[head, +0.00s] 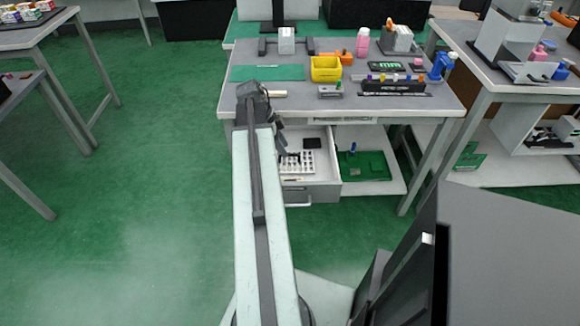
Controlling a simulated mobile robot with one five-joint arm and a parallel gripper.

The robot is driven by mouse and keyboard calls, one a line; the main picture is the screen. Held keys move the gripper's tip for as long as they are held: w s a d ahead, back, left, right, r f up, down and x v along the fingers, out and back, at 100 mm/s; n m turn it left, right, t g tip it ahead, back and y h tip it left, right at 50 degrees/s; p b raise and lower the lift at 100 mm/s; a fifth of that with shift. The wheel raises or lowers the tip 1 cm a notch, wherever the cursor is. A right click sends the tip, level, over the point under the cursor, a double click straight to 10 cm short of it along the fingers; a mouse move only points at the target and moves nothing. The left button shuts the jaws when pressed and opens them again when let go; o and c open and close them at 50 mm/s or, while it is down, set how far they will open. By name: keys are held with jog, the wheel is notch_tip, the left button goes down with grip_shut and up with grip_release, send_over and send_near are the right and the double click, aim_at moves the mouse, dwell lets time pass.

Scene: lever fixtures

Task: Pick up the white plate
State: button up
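A white plate (304,167) with rows of dark spots lies in the open drawer under the middle table. It is the likely white plate of the task. My gripper (285,153) hangs past the table's front edge, over the left part of the drawer and close to the plate's left end. My arm and the gripper hide part of that end. The fingers are small and dark here, so I cannot tell if they are open or shut, or if they touch the plate.
The drawer (324,188) also holds a small black item (313,143). A green tray (365,172) is on the shelf to the right. The tabletop above has a yellow bin (326,70), a green mat (267,73) and a black rack (393,86). Green floor at left is clear.

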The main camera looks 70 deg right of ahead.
aim_at(289, 159)
jog(key=b+x, duration=0.4)
jog(key=x, duration=0.1)
jog(key=shift+s+f+b, duration=0.1)
jog(key=shift+s+b, duration=0.1)
jog(key=shift+b, duration=0.15)
jog(key=shift+s, duration=0.1)
jog(key=shift+c, duration=0.4)
grip_shut()
dwell(0.6)
